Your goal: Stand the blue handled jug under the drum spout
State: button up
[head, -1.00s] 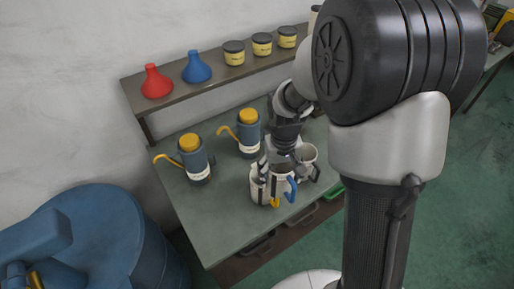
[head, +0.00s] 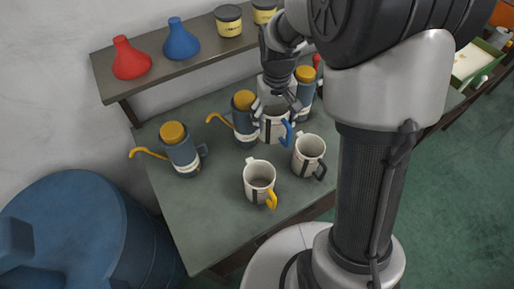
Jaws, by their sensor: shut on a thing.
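My gripper (head: 273,104) is shut on the white jug with the blue handle (head: 272,129). It holds the jug upright from above, in front of an oil can and behind the other two jugs. The jug looks raised, but its height over the bench is hard to tell. Its blue handle points right. The blue drum (head: 75,225) stands at the lower left, beside the bench; no spout can be made out on it in this view.
White jugs with a yellow handle (head: 258,176) and a black handle (head: 308,157) stand on the green bench (head: 205,225). Blue oil cans (head: 184,156) with yellow caps line the back. A shelf (head: 185,68) holds funnels and tins. The bench's front left is clear.

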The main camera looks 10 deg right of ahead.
aim_at(281, 110)
jog(key=shift+w+d+r+b, duration=0.25)
jog(key=shift+w+d+b, duration=0.3)
jog(key=shift+d, duration=0.1)
jog(key=shift+w+d+r+b, duration=0.2)
jog(key=shift+w+d+b, duration=0.3)
jog(key=shift+d, duration=0.1)
notch_tip(281, 110, down, 13)
jog(key=b, duration=0.4)
jog(key=shift+s+f+b, duration=0.15)
jog(key=shift+b, duration=0.2)
jog(key=a, duration=0.3)
jog(key=shift+s+a+f+b, duration=0.1)
jog(key=shift+s+a+b, duration=0.1)
jog(key=shift+s+b, duration=0.15)
jog(key=a, duration=0.2)
jog(key=s+a+b, duration=0.1)
jog(key=a, duration=0.1)
jog(key=shift+a, duration=0.25)
jog(key=shift+s+f+b, duration=0.1)
jog(key=shift+f+b, duration=0.3)
jog(key=shift+f, duration=0.2)
jog(key=shift+d, duration=0.1)
jog(key=o, duration=0.9)
jog(key=shift+f, duration=0.15)
jog(key=o, duration=0.5)
jog(key=shift+c, duration=0.2)
